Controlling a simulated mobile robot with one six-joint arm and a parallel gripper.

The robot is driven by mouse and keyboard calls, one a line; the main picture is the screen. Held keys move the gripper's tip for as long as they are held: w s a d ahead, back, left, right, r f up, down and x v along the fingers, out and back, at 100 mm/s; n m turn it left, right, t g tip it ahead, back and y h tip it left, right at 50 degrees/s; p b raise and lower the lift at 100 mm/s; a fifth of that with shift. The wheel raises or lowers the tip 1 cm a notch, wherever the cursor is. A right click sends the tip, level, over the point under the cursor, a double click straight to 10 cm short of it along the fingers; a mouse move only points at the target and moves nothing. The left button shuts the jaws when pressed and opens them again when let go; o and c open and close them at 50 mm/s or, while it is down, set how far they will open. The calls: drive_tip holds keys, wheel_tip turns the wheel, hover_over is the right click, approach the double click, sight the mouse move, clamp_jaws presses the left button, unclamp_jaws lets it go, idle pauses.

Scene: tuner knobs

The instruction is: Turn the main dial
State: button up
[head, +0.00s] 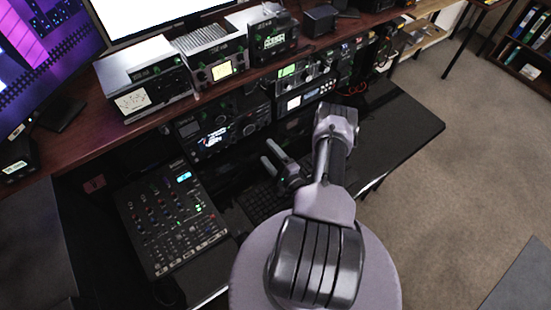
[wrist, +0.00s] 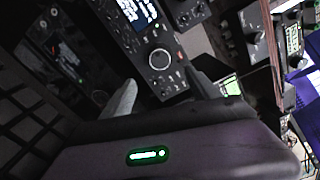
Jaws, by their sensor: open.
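The main dial (wrist: 159,59) looks like a large round dark knob with a light rim in the wrist view. It sits on the front of a black radio with a lit screen (wrist: 138,12). In the head view that radio (head: 222,128) stands under the desk's upper shelf. My gripper (head: 268,152) is open in front of the radio, slightly to the right of its screen. In the wrist view the two fingers of my gripper (wrist: 165,88) point toward the dial, one on each side below it. They appear apart from the dial, and nothing is between them.
A mixer (head: 172,222) with many small knobs lies on the lower desk at left. A keyboard (head: 260,202) lies under my arm. More radios with lit displays (head: 305,95) stand right of the main radio. The black desk surface at right (head: 405,125) is clear.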

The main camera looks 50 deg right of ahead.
drive_tip(key=v, duration=0.4)
drive_tip(key=shift+s, duration=0.3)
idle(1.6)
